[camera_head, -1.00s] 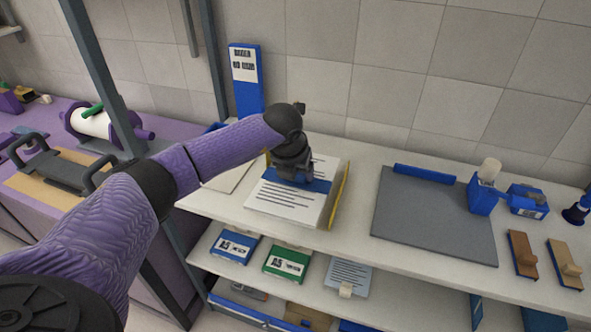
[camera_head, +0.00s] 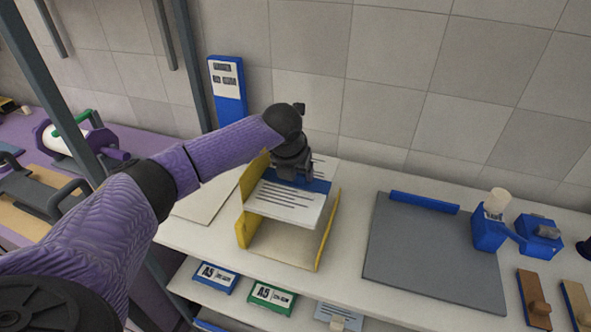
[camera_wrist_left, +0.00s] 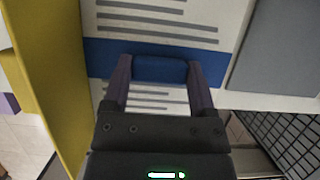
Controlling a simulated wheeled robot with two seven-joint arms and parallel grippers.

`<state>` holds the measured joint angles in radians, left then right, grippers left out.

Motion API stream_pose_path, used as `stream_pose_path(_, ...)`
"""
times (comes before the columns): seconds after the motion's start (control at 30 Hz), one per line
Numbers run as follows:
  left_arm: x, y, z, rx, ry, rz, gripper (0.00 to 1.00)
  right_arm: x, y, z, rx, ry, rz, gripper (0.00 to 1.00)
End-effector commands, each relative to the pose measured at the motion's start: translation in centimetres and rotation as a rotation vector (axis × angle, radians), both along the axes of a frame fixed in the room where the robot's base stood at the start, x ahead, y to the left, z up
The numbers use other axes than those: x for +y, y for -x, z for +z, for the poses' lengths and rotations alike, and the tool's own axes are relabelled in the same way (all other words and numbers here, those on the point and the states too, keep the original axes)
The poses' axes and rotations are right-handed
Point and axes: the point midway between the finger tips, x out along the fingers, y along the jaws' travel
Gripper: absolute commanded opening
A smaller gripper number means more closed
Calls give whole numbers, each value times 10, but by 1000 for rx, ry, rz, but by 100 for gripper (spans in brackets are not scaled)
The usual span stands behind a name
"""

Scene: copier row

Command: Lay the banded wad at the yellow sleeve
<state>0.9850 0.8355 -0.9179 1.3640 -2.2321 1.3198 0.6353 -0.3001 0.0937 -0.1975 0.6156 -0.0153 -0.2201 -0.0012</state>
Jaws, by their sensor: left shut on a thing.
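The banded wad (camera_head: 286,209) is a stack of white printed sheets with a blue band. My left gripper (camera_head: 296,178) is shut on it at the band. In the left wrist view, the gripper's fingers (camera_wrist_left: 160,80) close on a raised blue part of the band (camera_wrist_left: 105,58). The yellow sleeve (camera_head: 328,232) has upright yellow side walls and a pale floor. The wad appears raised over the sleeve's floor, between or above the walls; exact contact is unclear. A yellow wall (camera_wrist_left: 45,70) stands left of the wad in the wrist view. My right gripper is not in view.
A grey mat (camera_head: 430,255) with a blue bar lies to the right. Blue devices (camera_head: 489,235) and brown blocks (camera_head: 534,298) stand beyond it. A flat pale board (camera_head: 205,200) lies left of the sleeve. A blue labelled stand (camera_head: 227,90) stands behind, and packs (camera_head: 272,296) lie on the lower shelf.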

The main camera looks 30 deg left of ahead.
Motion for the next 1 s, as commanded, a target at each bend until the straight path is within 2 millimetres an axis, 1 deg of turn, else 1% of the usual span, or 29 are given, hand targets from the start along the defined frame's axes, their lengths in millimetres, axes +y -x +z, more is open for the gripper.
stream_pose_path(0.13, 0, 0, 1, -12, 0, -1, 0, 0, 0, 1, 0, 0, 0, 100)
stream_pose_path(0.23, 0, 0, -6, -12, 0, -1, 0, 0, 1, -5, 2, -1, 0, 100)
stream_pose_path(0.63, 0, 0, -52, -11, -1, -1, 0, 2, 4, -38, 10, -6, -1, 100)
stream_pose_path(1.0, 0, 0, -94, -10, 0, -1, 0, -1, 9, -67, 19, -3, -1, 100)
